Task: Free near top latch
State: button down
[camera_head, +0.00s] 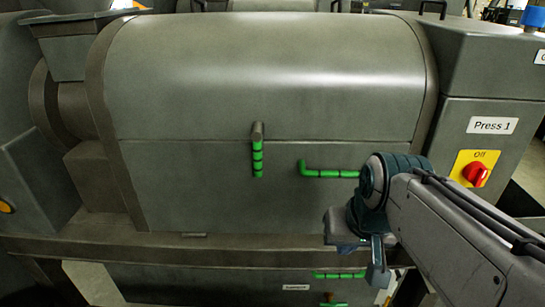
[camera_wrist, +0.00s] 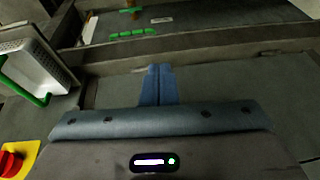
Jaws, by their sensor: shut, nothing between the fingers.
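One latch handle (camera_head: 257,158) hangs straight down from a round pivot near the middle. I cannot tell which is the near top latch. My gripper shows in the wrist view (camera_wrist: 156,70) with its blue fingers together and nothing between them. In the head view it is below the level handle and apart from it, partly hidden by my wrist.
Lower down is a level green handle (camera_head: 340,275), also in the wrist view (camera_wrist: 133,33). A control cabinet with a "Press 1" label (camera_head: 492,125) and red knob (camera_head: 476,174) stands right. A grey box with a green handle (camera_wrist: 25,85) is left in the wrist view.

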aim_at(258, 151)
jog(key=w+a+r+t+y+b, duration=0.1)
jog(key=w+a+r+y, duration=0.1)
jog(key=w+r, duration=0.3)
jog(key=w+a+r+y+b, duration=0.1)
jog(key=w+r, duration=0.4)
jog(key=r, duration=0.5)
jog(key=shift+w+a+r+m+t+y, duration=0.3)
jog(key=shift+a+r+m+t+y, duration=0.15)
jog(key=shift+a, duration=0.65)
jog(key=w+a+f, duration=0.2)
jog(key=w+a+f+p, duration=0.1)
jog(key=a+f, duration=0.2)
jog(key=w+a+f+p, duration=0.1)
jog(key=w+a+f, duration=0.1)
jog(key=f, duration=0.1)
jog(key=shift+w+a+f, duration=0.1)
jog(key=shift+w+a, duration=0.2)
jog(key=shift+w, duration=0.05)
jog(key=shift+f, duration=0.1)
